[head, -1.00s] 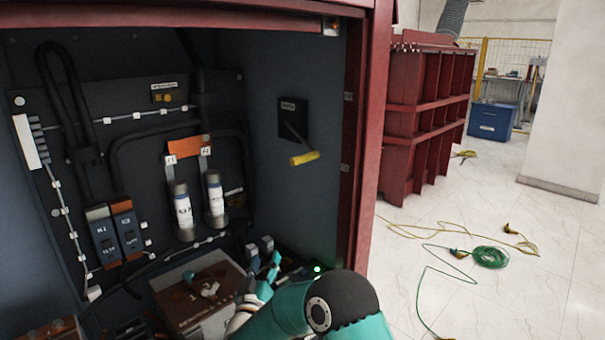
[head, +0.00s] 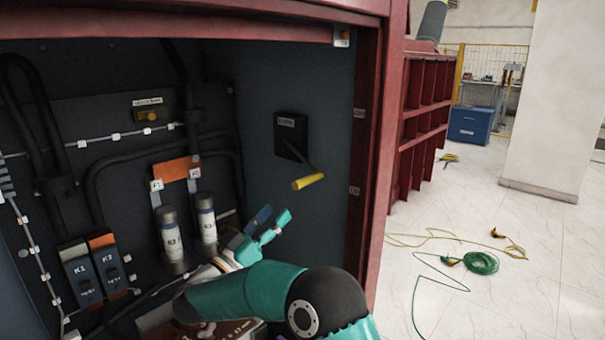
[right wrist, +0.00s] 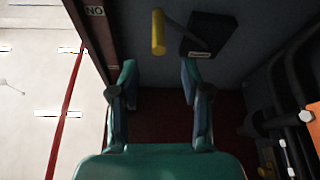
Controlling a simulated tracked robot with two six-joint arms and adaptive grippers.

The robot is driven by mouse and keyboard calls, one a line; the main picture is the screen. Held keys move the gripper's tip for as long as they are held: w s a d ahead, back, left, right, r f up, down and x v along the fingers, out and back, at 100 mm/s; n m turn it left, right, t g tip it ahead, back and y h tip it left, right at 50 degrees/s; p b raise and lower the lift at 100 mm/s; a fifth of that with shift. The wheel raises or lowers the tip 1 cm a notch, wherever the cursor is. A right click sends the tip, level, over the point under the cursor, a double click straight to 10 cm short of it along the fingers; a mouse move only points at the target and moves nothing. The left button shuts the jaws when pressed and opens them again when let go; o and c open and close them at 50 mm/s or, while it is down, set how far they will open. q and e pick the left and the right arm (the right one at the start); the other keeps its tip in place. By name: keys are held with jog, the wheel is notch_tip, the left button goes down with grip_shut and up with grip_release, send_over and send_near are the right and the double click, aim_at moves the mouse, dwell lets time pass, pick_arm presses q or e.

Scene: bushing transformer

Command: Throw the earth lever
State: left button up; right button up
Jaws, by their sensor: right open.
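The earth lever has a yellow handle (head: 308,181) on a thin grey arm. It comes out of a black box (head: 290,136) on the cabinet's right inner wall and slants down to the right. My right gripper (head: 268,224) is inside the cabinet, below and left of the handle, apart from it. In the right wrist view the open fingers (right wrist: 160,85) have nothing between them. There the yellow handle (right wrist: 158,33) lies just beyond the fingertips, with the black box (right wrist: 208,35) to its right. My left gripper is in no frame.
The cabinet's red door frame (head: 377,150) stands close to the right of the lever. Two grey cylinders (head: 206,220), switches marked K1 and K2 (head: 95,268) and black cables fill the back panel. Outside, a green cable coil (head: 481,263) lies on the floor.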

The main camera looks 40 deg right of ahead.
aim_at(306, 181)
jog(key=p+x, duration=0.3)
jog(key=x, duration=0.9)
jog(key=shift+s+d, duration=0.1)
jog(key=shift+d, duration=0.2)
grip_shut()
